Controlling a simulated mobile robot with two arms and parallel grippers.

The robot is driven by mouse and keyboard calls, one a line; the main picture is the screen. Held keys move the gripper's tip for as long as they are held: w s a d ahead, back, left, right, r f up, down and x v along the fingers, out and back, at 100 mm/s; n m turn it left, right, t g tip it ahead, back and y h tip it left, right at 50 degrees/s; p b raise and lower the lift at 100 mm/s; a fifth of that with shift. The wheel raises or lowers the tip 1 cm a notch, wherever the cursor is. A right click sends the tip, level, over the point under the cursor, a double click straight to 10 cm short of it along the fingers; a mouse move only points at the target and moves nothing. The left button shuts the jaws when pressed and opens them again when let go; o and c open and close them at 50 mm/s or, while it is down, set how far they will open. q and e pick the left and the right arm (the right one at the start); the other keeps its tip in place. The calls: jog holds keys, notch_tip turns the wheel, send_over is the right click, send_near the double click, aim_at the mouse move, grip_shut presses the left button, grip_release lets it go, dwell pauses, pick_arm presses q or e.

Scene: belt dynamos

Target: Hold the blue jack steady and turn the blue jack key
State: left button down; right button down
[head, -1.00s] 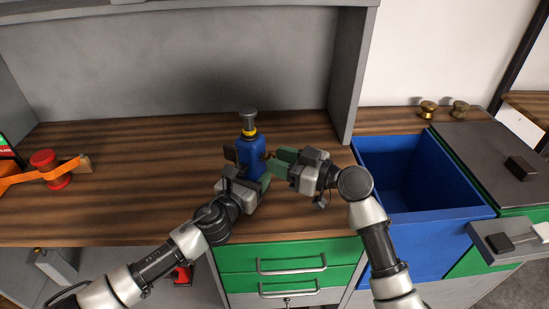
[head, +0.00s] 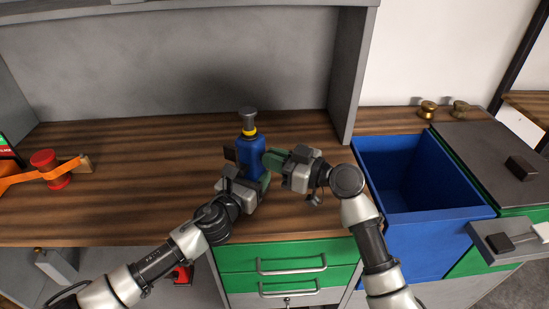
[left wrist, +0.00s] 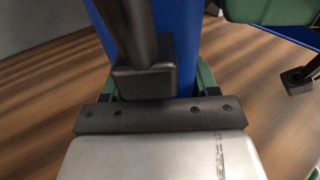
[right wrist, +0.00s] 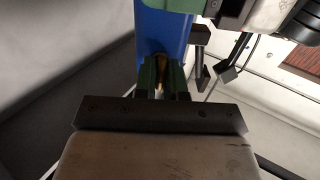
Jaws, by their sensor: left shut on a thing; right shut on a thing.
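The blue jack (head: 250,152) stands upright on the wooden worktop, with a yellow ring and a grey cap on top. My left gripper (head: 250,174) is shut on its lower body from the front; the blue body also shows in the left wrist view (left wrist: 155,50). My right gripper (head: 270,161) is at the jack's right side, its green fingers nearly closed. In the right wrist view a small brass-coloured piece, seemingly the jack key (right wrist: 161,74), sits between these fingers against the blue body. The key is hidden in the head view.
A red spool with an orange strap (head: 45,170) lies at the far left of the worktop (head: 130,150). An open blue bin (head: 425,228) stands at the right. Green drawers (head: 290,257) are below the front edge.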

jog(key=shift+w+d+m, duration=0.1)
jog(key=shift+d+m, duration=0.05)
jog(key=shift+m, duration=0.15)
jog(key=m, duration=0.3)
jog(key=shift+w+m, duration=0.1)
jog(key=shift+m, duration=0.3)
jog(key=m, duration=1.3)
jog(key=shift+w+d+f, duration=0.15)
jog(key=shift+d+f, duration=0.05)
jog(key=shift+m, duration=0.4)
jog(key=c, duration=1.2)
grip_release()
jog(key=shift+a, duration=0.15)
